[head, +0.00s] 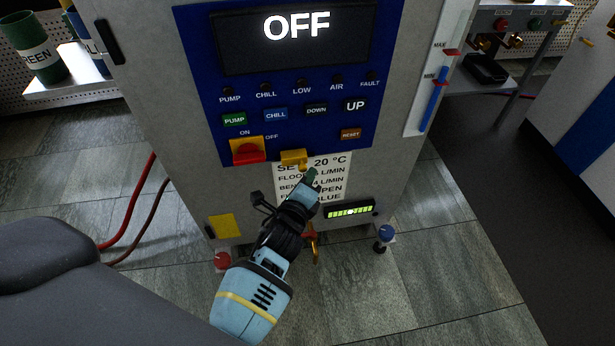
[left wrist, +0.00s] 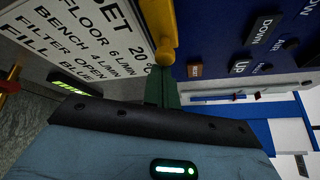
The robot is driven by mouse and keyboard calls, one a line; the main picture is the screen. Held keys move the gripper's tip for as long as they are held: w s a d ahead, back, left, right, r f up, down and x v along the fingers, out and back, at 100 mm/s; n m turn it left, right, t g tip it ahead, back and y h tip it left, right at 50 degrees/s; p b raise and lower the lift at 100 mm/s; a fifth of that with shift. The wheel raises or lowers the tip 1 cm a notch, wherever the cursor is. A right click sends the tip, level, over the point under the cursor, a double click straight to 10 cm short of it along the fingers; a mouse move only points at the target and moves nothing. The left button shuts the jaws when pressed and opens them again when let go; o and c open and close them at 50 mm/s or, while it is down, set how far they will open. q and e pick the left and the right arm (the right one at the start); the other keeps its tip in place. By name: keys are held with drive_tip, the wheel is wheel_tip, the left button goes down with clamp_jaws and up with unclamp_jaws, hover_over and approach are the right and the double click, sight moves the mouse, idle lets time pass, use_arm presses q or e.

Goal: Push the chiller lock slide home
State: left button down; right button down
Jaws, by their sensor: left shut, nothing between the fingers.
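The chiller (head: 150,100) is a grey cabinet with a blue control panel; its display (head: 297,27) reads OFF. A yellow slide (head: 293,157) sits at the panel's lower edge, right of the red rotary switch (head: 248,153). It also shows in the left wrist view as a yellow piece (left wrist: 165,35) just beyond the fingertips. My left gripper (head: 311,174) is shut and empty, with its green fingers just below and right of the slide. In the left wrist view the fingertips (left wrist: 163,70) look very close to the slide; I cannot tell whether they touch.
A white settings label (head: 335,180) is partly hidden by my left gripper. Below are a green-lit gauge (head: 350,211), a blue knob (head: 386,232) and a red knob (head: 222,260). Red hoses (head: 140,190) run at the left. The floor at right is clear.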

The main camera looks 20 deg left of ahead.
use_arm(q)
drive_tip(key=s+a+p, duration=0.2)
drive_tip(key=s+a, duration=0.1)
drive_tip(key=a, duration=0.2)
drive_tip(key=shift+s+p, duration=0.2)
drive_tip(key=shift+p, duration=0.15)
drive_tip(key=shift+a, duration=0.15)
drive_tip(key=shift+f, duration=0.1)
